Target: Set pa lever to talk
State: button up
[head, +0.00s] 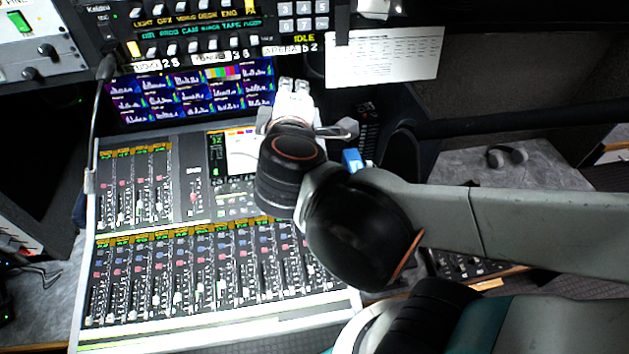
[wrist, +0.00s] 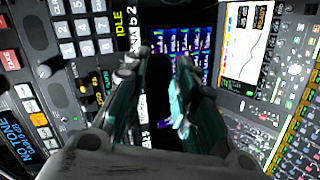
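The intercom panel (head: 215,30) is at the top of the head view, with two rows of small levers and lit labels. The label that seems to read PA (head: 250,12) is at the right end of the upper row, and a small lit lever (head: 250,4) shows just above it. Its position is too small to tell. My gripper (head: 293,86) is below and right of the panel, in front of the screens, apart from the lever. In the wrist view my gripper (wrist: 162,70) has its two fingers apart with nothing visible between them.
A mixing console (head: 200,265) with many faders lies below my arm. A screen bank (head: 190,92) stands behind it. A keypad (head: 302,15) and a white paper sheet (head: 385,55) are right of the panel. A gooseneck microphone (head: 105,68) rises at the left.

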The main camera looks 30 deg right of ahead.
jog(key=s+d+f+m+g+y+b, duration=0.1)
jog(key=s+f+m+g+b, duration=0.1)
jog(key=f+b, duration=0.3)
jog(key=s+d+f+m+g+b, duration=0.1)
jog(key=f+b, duration=0.4)
jog(key=f, duration=0.7)
jog(key=s+m+g, duration=0.1)
jog(key=m, duration=0.1)
jog(key=shift+s+d+f+m+y+b, duration=0.2)
jog(key=shift+f+m+y+b, duration=0.1)
jog(key=shift+y+b, duration=0.1)
jog(key=shift+c, duration=0.6)
jog(key=shift+r, duration=0.15)
